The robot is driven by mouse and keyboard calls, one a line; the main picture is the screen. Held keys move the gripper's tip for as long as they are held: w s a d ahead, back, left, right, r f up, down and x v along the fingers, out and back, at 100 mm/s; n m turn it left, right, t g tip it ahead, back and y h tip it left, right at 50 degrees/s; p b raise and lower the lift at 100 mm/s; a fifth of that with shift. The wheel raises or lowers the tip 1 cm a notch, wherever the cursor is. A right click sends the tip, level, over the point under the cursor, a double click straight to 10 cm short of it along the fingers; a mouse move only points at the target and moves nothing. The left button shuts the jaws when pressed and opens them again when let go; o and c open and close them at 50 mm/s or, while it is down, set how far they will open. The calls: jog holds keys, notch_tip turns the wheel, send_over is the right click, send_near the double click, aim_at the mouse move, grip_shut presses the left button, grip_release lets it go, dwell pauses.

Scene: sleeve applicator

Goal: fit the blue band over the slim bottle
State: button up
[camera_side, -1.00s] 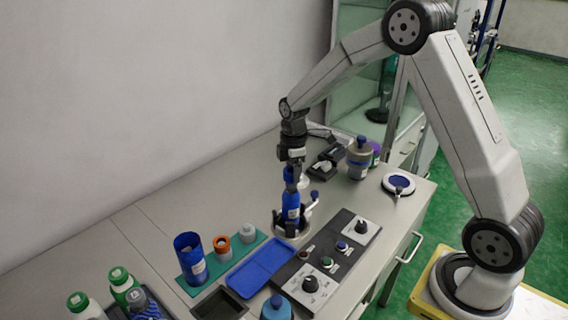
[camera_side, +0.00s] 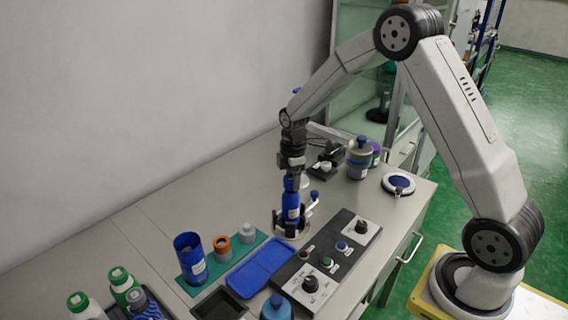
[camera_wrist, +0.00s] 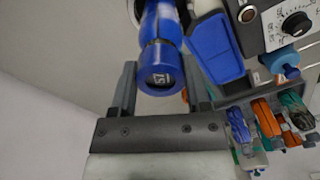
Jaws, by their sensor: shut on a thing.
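The slim bottle (camera_side: 291,209) stands upright in a holder (camera_side: 291,231) with dark jaws around its lower part. It is blue with a pale label. My gripper (camera_side: 291,176) is directly above it, pointing down, shut on the blue band (camera_side: 290,184). The band is at the bottle's top, in line with it; I cannot tell how far it is over the bottle. In the wrist view, the blue band (camera_wrist: 160,54) and a marked round end face show between the fingers of my gripper (camera_wrist: 163,82). The bottle beyond is partly hidden.
A blue tray (camera_side: 262,267) and a dark control panel with knobs (camera_side: 311,283) are in front of the holder. A blue cup (camera_side: 189,256) and small containers stand on a green mat at left. A grey jar (camera_side: 359,160) stands behind at right. Bare table lies left of the holder.

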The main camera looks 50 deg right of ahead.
jog(key=o, duration=1.3)
jog(key=shift+c, duration=0.2)
jog(key=shift+r, duration=0.15)
notch_tip(320, 180, up, 11)
dwell(1.4)
jog(key=s+a+f+m+t, duration=0.1)
jog(key=s+a+f+m, duration=0.1)
jog(key=s, duration=0.4)
jog(key=s+a+f+m, duration=0.2)
jog(key=s+a+m, duration=0.2)
jog(key=s+m, duration=0.2)
jog(key=s+a+f+m+t, duration=0.1)
jog(key=s+a+f+m, duration=0.1)
jog(key=s, duration=0.4)
jog(key=shift+a+f+m+t, duration=0.15)
jog(key=shift+a+m+t, duration=0.15)
jog(key=shift+a+m, duration=0.55)
